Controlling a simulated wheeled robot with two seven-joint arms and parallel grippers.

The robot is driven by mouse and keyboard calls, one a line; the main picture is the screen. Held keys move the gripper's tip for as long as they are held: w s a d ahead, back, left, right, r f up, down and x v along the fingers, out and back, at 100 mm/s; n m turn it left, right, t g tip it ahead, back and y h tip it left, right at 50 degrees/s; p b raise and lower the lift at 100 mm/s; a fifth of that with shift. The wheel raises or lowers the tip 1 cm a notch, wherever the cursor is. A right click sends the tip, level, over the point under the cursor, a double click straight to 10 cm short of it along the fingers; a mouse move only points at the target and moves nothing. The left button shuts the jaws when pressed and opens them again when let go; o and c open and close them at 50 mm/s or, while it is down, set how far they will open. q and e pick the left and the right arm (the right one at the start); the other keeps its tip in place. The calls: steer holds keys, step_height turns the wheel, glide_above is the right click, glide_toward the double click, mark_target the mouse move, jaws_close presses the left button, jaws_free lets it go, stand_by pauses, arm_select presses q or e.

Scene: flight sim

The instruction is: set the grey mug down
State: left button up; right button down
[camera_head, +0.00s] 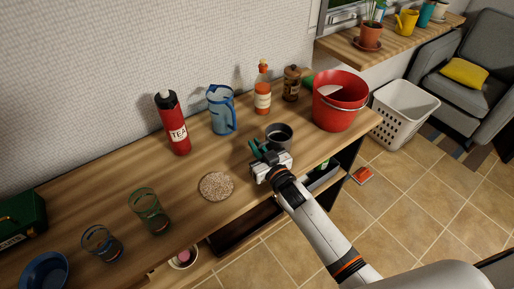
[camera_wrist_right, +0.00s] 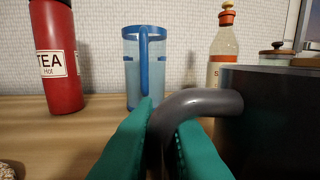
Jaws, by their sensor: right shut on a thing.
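The grey mug (camera_head: 279,135) is near the front edge of the wooden counter, close to the red bucket. In the right wrist view the mug (camera_wrist_right: 268,115) fills the right side, and its handle runs between my green fingers. My right gripper (camera_head: 260,150) is shut on the mug's handle; it also shows in the right wrist view (camera_wrist_right: 162,145). The mug looks upright. I cannot tell whether its base touches the counter. My left gripper is not in view.
A round cork mat (camera_head: 216,186) lies bare left of my gripper. Behind stand a red tea flask (camera_head: 173,125), a blue jug (camera_head: 221,108) and a sauce bottle (camera_head: 263,88). The red bucket (camera_head: 340,103) is right of the mug. Two glasses (camera_head: 150,212) (camera_head: 102,244) stand at left.

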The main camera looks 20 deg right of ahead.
steer(key=shift+f, duration=0.15)
steer(key=c, duration=1.9)
jaws_free()
steer(key=shift+f, duration=0.1)
steer(key=o, duration=0.4)
steer(key=shift+r, duration=0.2)
steer(key=v, duration=1.2)
